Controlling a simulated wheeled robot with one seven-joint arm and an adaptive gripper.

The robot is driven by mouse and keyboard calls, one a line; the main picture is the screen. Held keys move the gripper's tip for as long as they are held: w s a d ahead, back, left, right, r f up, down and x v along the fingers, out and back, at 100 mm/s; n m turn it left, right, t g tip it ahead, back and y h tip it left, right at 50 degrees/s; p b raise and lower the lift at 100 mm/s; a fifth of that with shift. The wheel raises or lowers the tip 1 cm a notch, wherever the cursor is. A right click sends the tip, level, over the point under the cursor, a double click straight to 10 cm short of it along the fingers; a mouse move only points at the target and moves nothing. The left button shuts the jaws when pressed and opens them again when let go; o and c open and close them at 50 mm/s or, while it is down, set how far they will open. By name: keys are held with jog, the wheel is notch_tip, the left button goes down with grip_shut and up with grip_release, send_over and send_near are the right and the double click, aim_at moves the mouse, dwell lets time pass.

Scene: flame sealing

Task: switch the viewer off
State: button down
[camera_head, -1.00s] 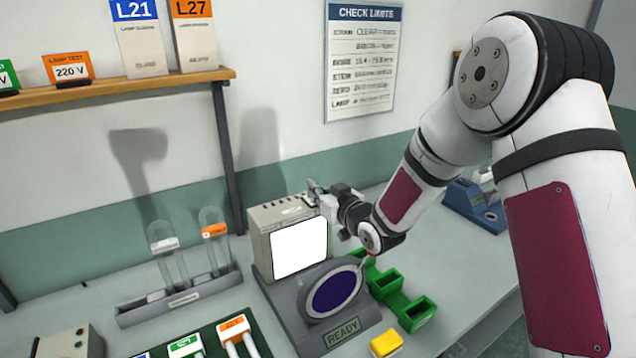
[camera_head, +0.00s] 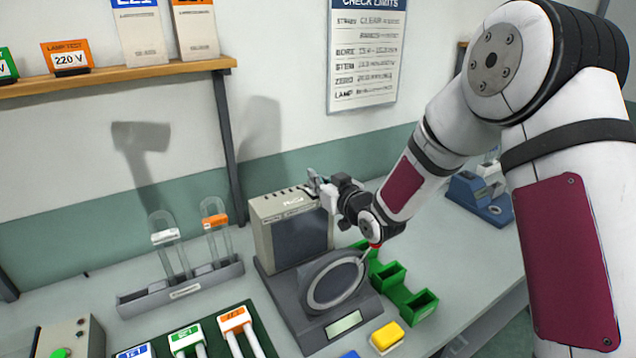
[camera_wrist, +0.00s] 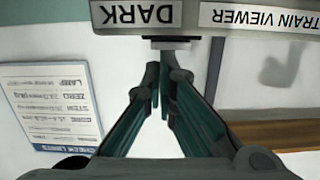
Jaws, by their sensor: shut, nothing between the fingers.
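The viewer (camera_head: 299,240) is a beige box on a grey base, standing on the bench in the head view. Its screen is dark grey, and the round plate (camera_head: 336,283) in front of it is dark too. The small display on its base is blank. In the wrist view the viewer's top (camera_wrist: 250,18) appears upside down, with a "DARK" label and a "TRAIN VIEWER" label. A dark switch piece (camera_wrist: 170,42) shows just under the "DARK" label. My gripper (camera_wrist: 163,72) is shut and empty, its tips close to that piece; I cannot tell whether they touch.
A rack (camera_head: 180,290) with clear tubes stands left of the viewer. Green bins (camera_head: 421,306) and a yellow block (camera_head: 386,337) lie to its right. A blue device (camera_head: 478,199) stands at the back right. A shelf (camera_head: 120,83) hangs on the wall at left.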

notch_tip(320, 180, up, 3)
jog(key=shift+w+a+r, duration=0.1)
jog(key=shift+a, duration=0.05)
jog(key=r+v, duration=0.2)
jog(key=v, duration=0.7)
jog(key=shift+d+r, duration=0.2)
jog(key=s+d+r+m+g+h, duration=0.1)
jog(key=s+d+r+m+h, duration=0.2)
jog(key=s+d, duration=0.35)
jog(key=s+d+r+m+g+h, duration=0.1)
jog(key=s+d+r+g+h, duration=0.15)
jog(key=s+d+h, duration=0.4)
jog(key=s+d+m+g, duration=0.1)
jog(key=s+d+g, duration=0.1)
jog(key=s, duration=0.8)
jog(key=s+d+m+g, duration=0.1)
jog(key=s+d, duration=0.3)
jog(key=s, duration=0.7)
jog(key=shift+s+d+m+g, duration=0.2)
jog(key=shift+s+m+g, duration=0.15)
jog(key=shift+g, duration=0.5)
